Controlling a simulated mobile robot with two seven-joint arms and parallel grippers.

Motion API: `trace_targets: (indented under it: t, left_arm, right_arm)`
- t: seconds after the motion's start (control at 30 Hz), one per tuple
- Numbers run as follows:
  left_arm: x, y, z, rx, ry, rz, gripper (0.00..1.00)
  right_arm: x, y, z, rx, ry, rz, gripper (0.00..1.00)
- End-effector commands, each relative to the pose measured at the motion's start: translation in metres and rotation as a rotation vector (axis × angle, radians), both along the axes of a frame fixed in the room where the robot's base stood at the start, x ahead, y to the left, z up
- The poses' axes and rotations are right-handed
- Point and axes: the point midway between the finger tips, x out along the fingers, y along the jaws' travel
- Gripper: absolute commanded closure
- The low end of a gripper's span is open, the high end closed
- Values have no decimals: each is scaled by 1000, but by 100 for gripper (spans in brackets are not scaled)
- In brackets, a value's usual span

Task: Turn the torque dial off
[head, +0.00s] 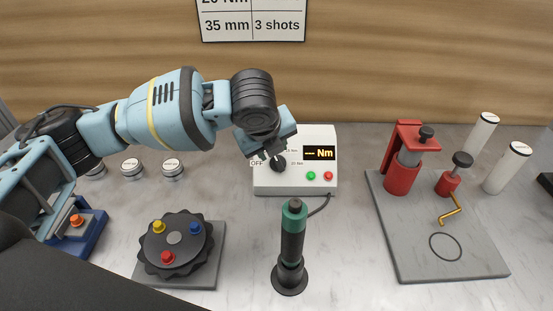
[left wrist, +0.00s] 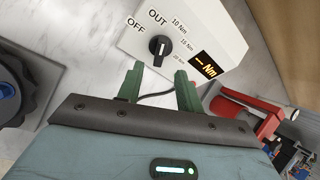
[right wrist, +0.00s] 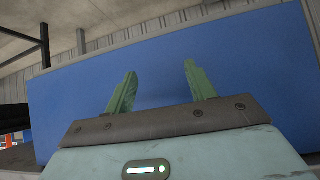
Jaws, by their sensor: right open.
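The torque dial is a black knob (left wrist: 158,49) with a white mark on the face of a white control box (left wrist: 212,22). OFF, OUT and several Nm labels surround it; I cannot tell for sure which label the mark points to. In the head view the dial (head: 278,164) is partly covered by my left gripper (head: 268,154), which hangs right at it. In the left wrist view its green fingers (left wrist: 159,72) are apart, with the dial just beyond the tips and nothing held. My right gripper (right wrist: 158,75) is open and empty, away from the bench.
The box has an orange Nm display (head: 319,153) showing dashes, a green button (head: 311,175) and a red button (head: 328,175). A green-and-black driver (head: 292,235) stands in front. A black turntable (head: 175,243) is left; a red clamp stand (head: 403,165) is right.

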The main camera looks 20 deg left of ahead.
Motion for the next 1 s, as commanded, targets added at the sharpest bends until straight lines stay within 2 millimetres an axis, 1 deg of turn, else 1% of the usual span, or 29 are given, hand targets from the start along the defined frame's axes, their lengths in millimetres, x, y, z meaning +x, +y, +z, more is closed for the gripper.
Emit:
trace_targets:
  t: [0.17, 0.43, 0.6, 0.77, 1.0]
  left_arm:
    - [4, -1, -7, -3, 1, 2, 64]
    - [22, 0, -42, -1, 2, 4, 64]
    - [32, 0, -59, -2, 0, 4, 64]
    - [37, 0, -67, -3, -2, 4, 64]
    - [38, 0, -69, -3, -1, 3, 64]
  right_arm:
    - [0, 0, 0, 0, 0, 0, 45]
    - [0, 0, 0, 1, 1, -1, 45]
    - [1, 0, 2, 1, -4, 0, 45]
    - [2, 0, 2, 0, -7, 0, 45]
    - [2, 0, 2, 0, -6, 0, 45]
